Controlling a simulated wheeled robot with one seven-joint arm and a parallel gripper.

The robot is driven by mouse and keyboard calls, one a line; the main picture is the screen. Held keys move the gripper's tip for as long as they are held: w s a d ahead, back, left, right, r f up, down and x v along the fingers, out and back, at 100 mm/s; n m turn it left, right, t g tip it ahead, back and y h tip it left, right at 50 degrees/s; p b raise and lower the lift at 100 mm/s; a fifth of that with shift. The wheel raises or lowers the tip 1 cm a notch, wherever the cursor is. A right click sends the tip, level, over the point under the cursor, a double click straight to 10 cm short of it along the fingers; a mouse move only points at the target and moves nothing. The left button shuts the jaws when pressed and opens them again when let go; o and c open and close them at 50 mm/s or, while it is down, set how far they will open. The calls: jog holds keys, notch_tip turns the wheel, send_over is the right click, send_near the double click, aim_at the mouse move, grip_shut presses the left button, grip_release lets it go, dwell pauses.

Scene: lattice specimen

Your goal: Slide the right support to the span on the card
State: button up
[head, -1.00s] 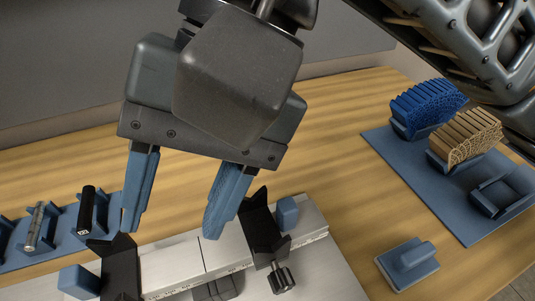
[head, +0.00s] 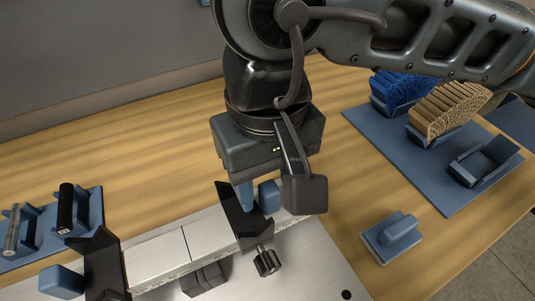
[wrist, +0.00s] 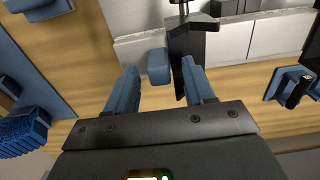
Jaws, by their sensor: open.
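The right support (head: 240,217) is a black V-shaped block on the silver rail (head: 160,258), with a dark knob (head: 267,262) at its front and a blue block (head: 269,196) beside it. My gripper (wrist: 159,66) is open; in the wrist view its blue fingers point at the support's back end. The blue block (wrist: 158,66) shows between the fingertips, and the right finger is close to the black support (wrist: 188,42); contact cannot be told. In the head view one finger shows behind the support and the other is hidden. The left support (head: 103,265) stands at the rail's left. No card is readable.
A blue mat (head: 455,190) at the right bears blue and tan lattice pieces and an empty holder. A blue handled block (head: 391,240) lies right of the rail. A blue rack (head: 84,207) with rollers stands at the left. Bare wood lies behind the rail.

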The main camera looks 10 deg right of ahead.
jog(key=shift+f, duration=0.4)
jog(key=shift+c, duration=0.2)
grip_shut()
